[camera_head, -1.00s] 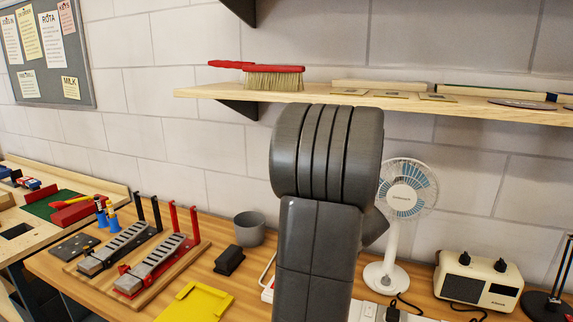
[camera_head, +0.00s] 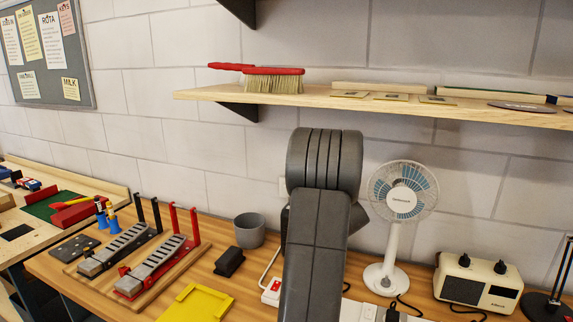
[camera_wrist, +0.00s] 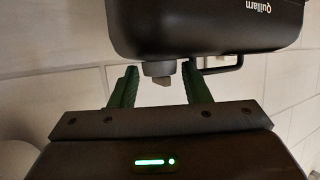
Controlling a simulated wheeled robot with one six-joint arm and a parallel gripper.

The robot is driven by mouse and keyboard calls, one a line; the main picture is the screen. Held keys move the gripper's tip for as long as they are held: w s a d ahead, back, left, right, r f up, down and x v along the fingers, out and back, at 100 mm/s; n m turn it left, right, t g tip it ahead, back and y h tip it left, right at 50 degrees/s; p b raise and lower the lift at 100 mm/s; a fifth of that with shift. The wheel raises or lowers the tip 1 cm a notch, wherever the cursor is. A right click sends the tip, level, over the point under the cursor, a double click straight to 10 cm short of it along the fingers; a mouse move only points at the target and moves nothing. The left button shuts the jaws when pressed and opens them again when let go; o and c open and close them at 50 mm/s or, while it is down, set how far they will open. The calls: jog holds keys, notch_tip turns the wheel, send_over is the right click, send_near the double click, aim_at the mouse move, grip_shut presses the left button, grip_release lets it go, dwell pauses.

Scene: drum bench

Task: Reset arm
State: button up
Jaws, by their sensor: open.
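My gripper (camera_wrist: 160,72) shows in the wrist view with its two dark green fingers apart. It is open, and I see nothing held between them. A black rounded body lettered "Quillarn" (camera_wrist: 205,28) fills the top of that view, upside down, with a short grey stub pointing down between the fingers. I cannot tell whether the stub touches them. In the head view my grey arm stands upright in the middle, in front of the wall, and hides my gripper.
A wooden shelf (camera_head: 300,108) with a red brush (camera_head: 272,80) is above and behind my arm. A white fan (camera_head: 390,240) and a cream radio (camera_head: 477,283) stand to the right. Drum pedals (camera_head: 150,265), a grey cup (camera_head: 250,230) and a yellow tray (camera_head: 198,303) are left.

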jog(key=shift+a+f+m+h+b, duration=0.1)
jog(key=shift+f+m+h+b, duration=0.15)
jog(key=shift+b, duration=1.45)
jog(key=m+h+b, duration=0.1)
jog(key=b, duration=0.6)
jog(key=m+h+b, duration=0.2)
jog(key=b, duration=0.5)
jog(key=shift+a, duration=0.35)
jog(key=shift+m+g+h+b, duration=0.3)
jog(key=shift+h+b, duration=0.25)
jog(key=shift+b, duration=0.25)
jog(key=shift+a+r+m+h+b, duration=0.15)
jog(key=shift+m+h+b, duration=0.25)
jog(key=shift+b, duration=0.35)
jog(key=shift+r+m+g+h, duration=0.1)
jog(key=shift+m+g+h, duration=0.4)
jog(key=shift+m+h, duration=0.2)
jog(key=shift+r, duration=0.1)
